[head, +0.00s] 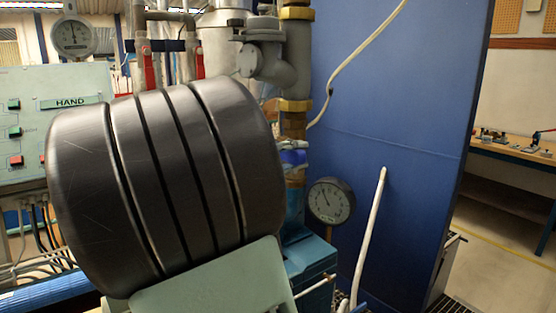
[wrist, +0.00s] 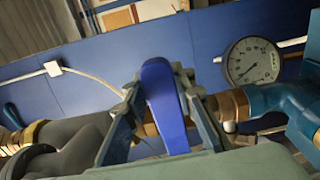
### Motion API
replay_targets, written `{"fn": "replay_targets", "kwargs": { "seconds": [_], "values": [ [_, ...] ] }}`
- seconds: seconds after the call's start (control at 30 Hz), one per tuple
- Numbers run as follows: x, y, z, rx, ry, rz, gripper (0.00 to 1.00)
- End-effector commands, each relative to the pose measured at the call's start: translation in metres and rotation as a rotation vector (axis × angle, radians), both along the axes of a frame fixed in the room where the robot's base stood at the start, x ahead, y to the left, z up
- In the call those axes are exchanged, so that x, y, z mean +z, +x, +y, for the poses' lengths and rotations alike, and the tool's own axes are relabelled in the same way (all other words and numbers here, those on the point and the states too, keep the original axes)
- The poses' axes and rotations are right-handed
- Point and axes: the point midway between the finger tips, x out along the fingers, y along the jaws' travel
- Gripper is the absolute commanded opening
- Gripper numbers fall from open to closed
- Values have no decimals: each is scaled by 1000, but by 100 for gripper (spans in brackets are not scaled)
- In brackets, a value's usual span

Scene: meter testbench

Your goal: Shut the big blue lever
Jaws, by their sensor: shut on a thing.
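The big blue lever (wrist: 165,110) stands up in the middle of the wrist view, in front of a brass valve body. My gripper (wrist: 159,84) has one finger on each side of it and is shut on it. The lever crosses the brass pipe line in that view. In the head view my own dark arm link hides the gripper. A small blue piece on the brass pipe (head: 293,157) shows just right of my arm; it may be part of the lever.
A pressure gauge (head: 331,201) sits right of the pipe and shows in the wrist view too (wrist: 253,61). A blue panel (head: 390,120) stands behind, with a pale cable. Grey and brass pipes rise above. A control box (head: 70,103) marked HAND is at left.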

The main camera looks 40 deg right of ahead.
Motion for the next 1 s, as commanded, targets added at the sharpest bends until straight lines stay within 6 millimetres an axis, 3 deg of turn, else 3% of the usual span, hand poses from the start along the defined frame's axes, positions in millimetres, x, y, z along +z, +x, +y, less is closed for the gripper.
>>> {"fn": "replay_targets", "kwargs": {
  "seconds": [0.63, 0.67, 0.7, 0.8, 1.0],
  "values": [
    [-9, 0, 0, -1, 1, -52, 0],
    [-9, 0, 0, -1, 1, -52, 26],
    [-9, 0, 0, -1, 1, -51, 30],
    [-8, 0, 0, -1, -1, -51, 41],
    [-7, 0, 0, -1, -3, -51, 42]
  ]
}}
